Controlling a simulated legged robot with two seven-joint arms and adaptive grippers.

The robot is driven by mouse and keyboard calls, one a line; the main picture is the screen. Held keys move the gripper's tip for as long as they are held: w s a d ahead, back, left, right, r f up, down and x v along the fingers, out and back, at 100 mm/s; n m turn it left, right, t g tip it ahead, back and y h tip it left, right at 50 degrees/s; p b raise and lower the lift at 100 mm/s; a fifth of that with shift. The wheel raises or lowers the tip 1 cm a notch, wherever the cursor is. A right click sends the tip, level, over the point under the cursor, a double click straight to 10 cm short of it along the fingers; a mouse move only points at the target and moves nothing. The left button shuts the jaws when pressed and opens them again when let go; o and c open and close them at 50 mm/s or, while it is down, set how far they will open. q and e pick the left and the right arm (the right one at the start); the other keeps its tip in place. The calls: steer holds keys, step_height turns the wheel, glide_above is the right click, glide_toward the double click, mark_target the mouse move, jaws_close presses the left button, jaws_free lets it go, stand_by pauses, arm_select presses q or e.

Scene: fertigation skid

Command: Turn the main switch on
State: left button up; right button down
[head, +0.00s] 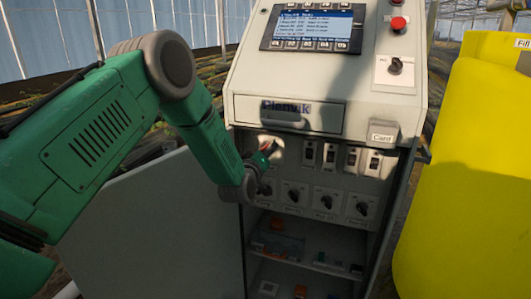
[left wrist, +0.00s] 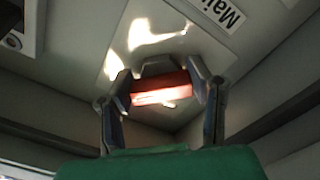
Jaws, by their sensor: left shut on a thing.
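The main switch has a red handle (left wrist: 161,88) on a pale plate (left wrist: 178,42), with a label starting "Mai" (left wrist: 291,4) beside it in the left wrist view. My left gripper (left wrist: 166,97) is shut on the red handle, with a finger at each end of it. In the head view a bit of the red handle (head: 268,147) shows at the tip of my left gripper (head: 261,157), at the cabinet's left side below the drawer. The gripper hides most of the switch there. My right gripper is in neither view.
The cabinet has a lit screen (head: 312,26), red buttons (head: 398,24) and a black knob (head: 395,66) above. Breakers (head: 330,155) and several rotary knobs (head: 327,202) sit right of my gripper. An open door (head: 150,225) stands left, a yellow tank (head: 465,170) right.

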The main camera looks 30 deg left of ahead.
arm_select(q)
steer(key=o, duration=1.2)
steer(key=shift+s+d+f, duration=0.1)
steer(key=shift+d+f, duration=0.05)
steer(key=shift+f, duration=0.35)
steer(key=shift+r, duration=0.15)
steer(key=shift+r, duration=0.1)
steer(key=v, duration=1.1)
steer(key=shift+s, duration=0.35)
